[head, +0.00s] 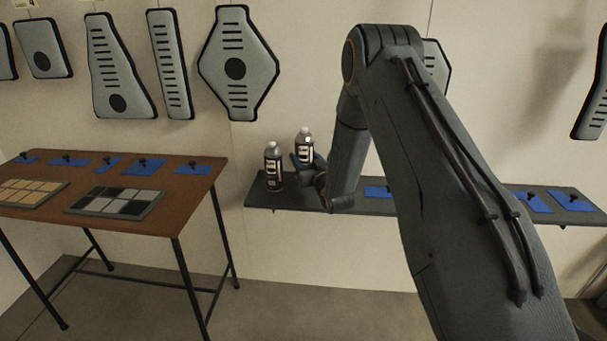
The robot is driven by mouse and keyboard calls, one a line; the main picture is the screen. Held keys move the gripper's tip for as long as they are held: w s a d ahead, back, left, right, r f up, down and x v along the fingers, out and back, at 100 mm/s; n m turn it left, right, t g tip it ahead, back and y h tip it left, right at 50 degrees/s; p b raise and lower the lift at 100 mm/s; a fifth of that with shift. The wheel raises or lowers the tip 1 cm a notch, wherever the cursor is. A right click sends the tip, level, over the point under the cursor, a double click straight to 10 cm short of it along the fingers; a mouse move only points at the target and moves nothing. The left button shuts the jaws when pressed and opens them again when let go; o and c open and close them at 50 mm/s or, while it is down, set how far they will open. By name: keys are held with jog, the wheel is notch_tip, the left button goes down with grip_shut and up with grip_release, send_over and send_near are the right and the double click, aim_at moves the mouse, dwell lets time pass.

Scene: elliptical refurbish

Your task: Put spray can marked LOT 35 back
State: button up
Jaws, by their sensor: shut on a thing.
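Two alike spray cans with dark bodies, pale label bands and light caps show at the left end of the grey wall shelf (340,199). One spray can (273,168) stands upright on the shelf. The other spray can (304,147) is upright and sits higher, just right of the first, in my gripper (306,160). My gripper is shut on this can; its fingers are small and partly hidden by the can and my wrist. The lot markings are too small to read, so I cannot tell which can is LOT 35.
Blue mats with small dark items (533,202) lie on the shelf's right part, partly behind my arm. A brown table (150,220) at left holds two gridded trays and several blue mats. Grey panels (238,62) hang on the wall above.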

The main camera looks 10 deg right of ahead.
jog(key=shift+f+p, duration=0.35)
jog(key=shift+f, duration=2.35)
jog(key=shift+f, duration=0.15)
jog(key=o, duration=1.5)
